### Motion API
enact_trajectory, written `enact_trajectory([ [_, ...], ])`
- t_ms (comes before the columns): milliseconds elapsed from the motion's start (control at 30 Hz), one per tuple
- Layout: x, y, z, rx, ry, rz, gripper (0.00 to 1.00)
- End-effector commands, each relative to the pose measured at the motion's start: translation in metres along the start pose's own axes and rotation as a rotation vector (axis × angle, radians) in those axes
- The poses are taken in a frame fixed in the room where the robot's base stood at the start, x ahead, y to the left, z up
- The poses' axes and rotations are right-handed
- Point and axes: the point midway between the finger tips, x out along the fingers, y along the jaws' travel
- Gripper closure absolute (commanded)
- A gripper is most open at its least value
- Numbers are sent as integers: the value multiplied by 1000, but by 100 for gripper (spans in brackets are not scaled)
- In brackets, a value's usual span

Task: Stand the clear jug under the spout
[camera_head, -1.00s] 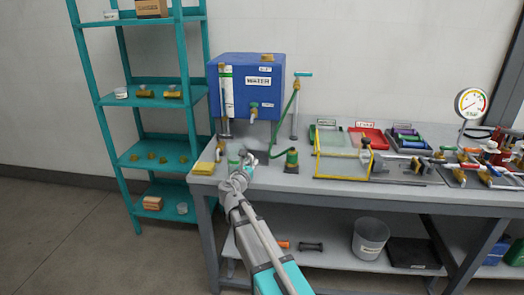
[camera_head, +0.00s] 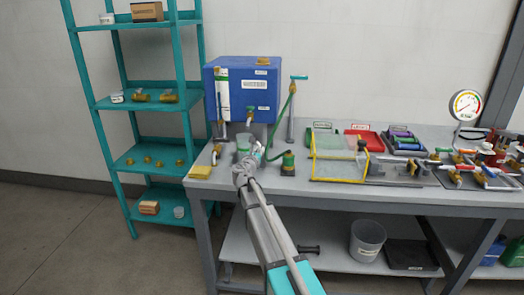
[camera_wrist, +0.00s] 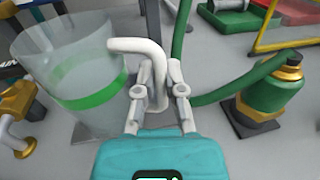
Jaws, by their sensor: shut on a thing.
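The clear jug (camera_head: 243,143) with a green band is at the back left of the bench, in front of the blue water tank (camera_head: 260,85). The jug fills the upper left of the wrist view (camera_wrist: 75,75), looking empty. My gripper (camera_head: 255,158) is shut on its pale curved handle (camera_wrist: 155,75); the fingers (camera_wrist: 158,100) close around the handle's lower part. The tank's spout (camera_head: 250,117) hangs just above and slightly right of the jug in the head view. I cannot tell whether the jug's base touches the bench.
A green and brass fitting (camera_head: 288,163) with a green hose stands close right of my gripper. A brass valve (camera_head: 216,152) and a yellow block (camera_head: 200,172) lie left. A yellow frame (camera_head: 340,168) stands farther right. A teal shelf (camera_head: 150,103) is left of the bench.

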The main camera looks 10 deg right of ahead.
Motion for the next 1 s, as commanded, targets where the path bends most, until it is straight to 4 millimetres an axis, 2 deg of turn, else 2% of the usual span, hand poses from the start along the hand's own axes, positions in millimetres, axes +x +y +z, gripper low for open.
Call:
enact_trajectory([
  [267, 6, 0, 0, 0, 0, -1, 100],
  [533, 44, 0, 0, 0, 0, -3, 100],
  [700, 39, -1, -14, 0, 0, -1, 100],
  [1000, 39, -2, -15, 0, 0, -2, 100],
])
